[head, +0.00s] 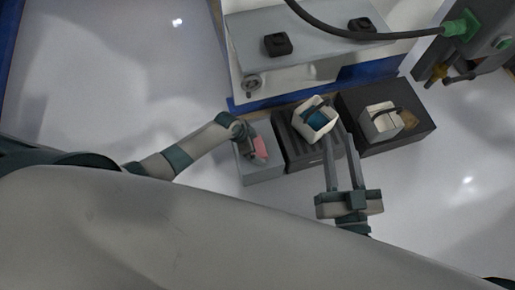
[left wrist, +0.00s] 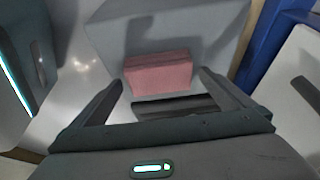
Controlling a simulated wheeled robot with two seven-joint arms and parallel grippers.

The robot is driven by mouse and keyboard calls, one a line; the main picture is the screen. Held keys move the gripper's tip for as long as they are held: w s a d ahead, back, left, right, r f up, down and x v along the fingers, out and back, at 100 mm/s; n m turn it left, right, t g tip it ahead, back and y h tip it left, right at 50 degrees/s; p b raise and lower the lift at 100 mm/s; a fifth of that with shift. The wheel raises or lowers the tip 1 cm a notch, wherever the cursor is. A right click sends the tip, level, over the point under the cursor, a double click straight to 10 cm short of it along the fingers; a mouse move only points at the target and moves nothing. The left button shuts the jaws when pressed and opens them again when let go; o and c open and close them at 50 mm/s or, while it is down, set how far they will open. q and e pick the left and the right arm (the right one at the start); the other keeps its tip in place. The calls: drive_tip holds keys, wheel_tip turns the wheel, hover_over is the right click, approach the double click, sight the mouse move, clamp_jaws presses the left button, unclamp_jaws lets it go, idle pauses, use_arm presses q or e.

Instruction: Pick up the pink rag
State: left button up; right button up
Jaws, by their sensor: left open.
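The pink rag (head: 261,148) lies folded on a light grey box (head: 262,175) in the head view, partly covered by my left gripper (head: 248,136). In the left wrist view the rag (left wrist: 157,76) is a pink block just ahead of my left gripper (left wrist: 162,84). Its two fingers stand apart, one on each side of the rag's line, with nothing held between them. Whether they touch the rag I cannot tell. My right gripper (head: 336,142) has its long fingers apart, their tips by a white open container (head: 303,127) with blue inside.
A dark ribbed box (head: 296,150) stands right of the grey box, under the white container. A black box (head: 420,125) further right carries another pale container (head: 380,125). A grey machine (head: 310,50) with a blue edge stands behind. The floor to the left is clear.

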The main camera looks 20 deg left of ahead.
sight(257, 147)
idle(0.4)
use_arm(q)
drive_tip(key=c, duration=1.1)
drive_tip(key=shift+r, duration=0.15)
drive_tip(key=shift+r, duration=0.2)
drive_tip(key=shift+r+p, duration=0.4)
drive_tip(key=shift+r, duration=0.15)
drive_tip(key=r, duration=0.2)
drive_tip(key=r+p, duration=0.1)
drive_tip(key=shift+d, duration=0.25)
drive_tip(key=d+r, duration=0.2)
drive_tip(key=d, duration=0.1)
drive_tip(key=w+d+r+p, duration=0.1)
drive_tip(key=d+r, duration=0.1)
drive_tip(key=d, duration=0.2)
drive_tip(key=d+r+p, duration=0.1)
drive_tip(key=d+r, duration=0.1)
drive_tip(key=d, duration=0.2)
drive_tip(key=shift+w+r, duration=0.1)
drive_tip(key=shift+w, duration=0.2)
use_arm(e)
drive_tip(key=s+d+f+g+h, duration=0.1)
drive_tip(key=s+d+f+g, duration=0.1)
drive_tip(key=f+g, duration=0.2)
drive_tip(key=s+d+f+g+h, duration=0.1)
drive_tip(key=f+g, duration=0.3)
drive_tip(key=f, duration=0.4)
drive_tip(key=shift+s+d+m+h, duration=0.3)
drive_tip(key=shift+s+d, duration=0.2)
drive_tip(key=shift+s, duration=0.15)
